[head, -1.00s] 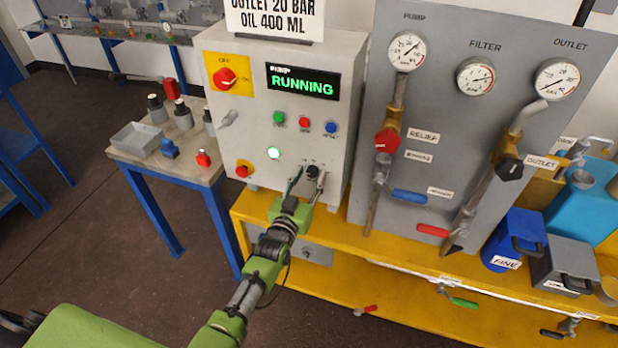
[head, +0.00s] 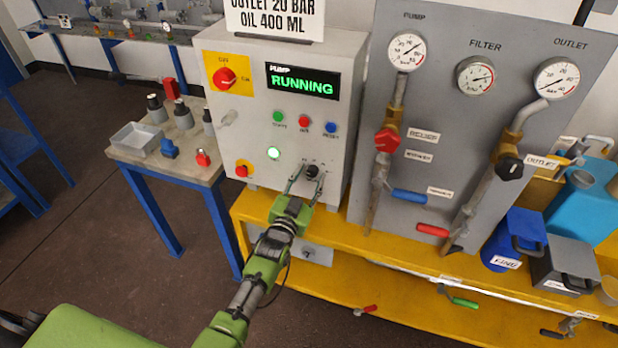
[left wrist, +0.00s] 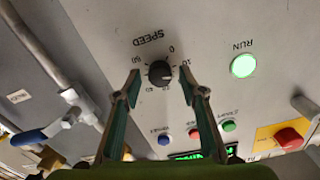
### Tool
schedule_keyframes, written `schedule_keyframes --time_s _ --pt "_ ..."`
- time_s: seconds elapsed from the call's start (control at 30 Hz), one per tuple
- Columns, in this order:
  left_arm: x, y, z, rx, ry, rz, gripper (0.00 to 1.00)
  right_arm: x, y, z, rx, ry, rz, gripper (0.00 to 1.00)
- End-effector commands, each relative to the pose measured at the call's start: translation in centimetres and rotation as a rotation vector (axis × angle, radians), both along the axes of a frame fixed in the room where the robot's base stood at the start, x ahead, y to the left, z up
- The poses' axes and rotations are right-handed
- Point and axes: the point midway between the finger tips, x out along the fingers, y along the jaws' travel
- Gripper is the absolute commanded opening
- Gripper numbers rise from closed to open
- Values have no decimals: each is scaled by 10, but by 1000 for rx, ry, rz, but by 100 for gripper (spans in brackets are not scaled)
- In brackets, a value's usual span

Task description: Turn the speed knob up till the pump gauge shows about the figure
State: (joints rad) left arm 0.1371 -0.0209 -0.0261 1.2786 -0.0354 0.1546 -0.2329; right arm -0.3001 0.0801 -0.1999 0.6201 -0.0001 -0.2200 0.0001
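The black speed knob (head: 311,171) is low on the front of the grey control box; it also shows in the left wrist view (left wrist: 161,73) under the printed word SPEED. My left gripper (head: 305,188) is at the knob. In the left wrist view its two fingers (left wrist: 160,88) stand open, one on each side of the knob, with gaps between. The pump gauge (head: 407,51) is at the top left of the grey panel; its needle points up and right, but the exact reading is too small to tell. The display (head: 303,81) reads RUNNING. My right gripper is out of view.
A sign (head: 275,18) reads OUTLET 20 BAR, OIL 400 ML. Green, red and blue buttons and a lit RUN lamp (head: 273,153) sit near the knob. A red emergency button (head: 242,171) is at lower left. The filter gauge (head: 475,76) and outlet gauge (head: 557,79) are further right.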

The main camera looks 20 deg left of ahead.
Motion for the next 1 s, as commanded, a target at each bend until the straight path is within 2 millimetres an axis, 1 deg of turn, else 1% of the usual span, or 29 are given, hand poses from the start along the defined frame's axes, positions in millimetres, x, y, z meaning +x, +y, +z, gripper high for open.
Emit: schedule_keyframes --time_s 0.33,0.47,0.57,0.8,0.9,1.0 --pt "-1 0 0 -1 0 0 40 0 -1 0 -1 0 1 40" --pt "-12 1 -2 -1 2 0 40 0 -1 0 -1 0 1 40" --pt "-28 1 -2 -1 2 0 40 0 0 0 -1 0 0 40" --pt "-77 3 -2 -1 3 0 40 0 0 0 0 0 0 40" --pt "-95 3 -1 -1 2 0 40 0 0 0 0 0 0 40" --pt "-108 4 -1 -1 1 -1 40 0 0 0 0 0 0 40"
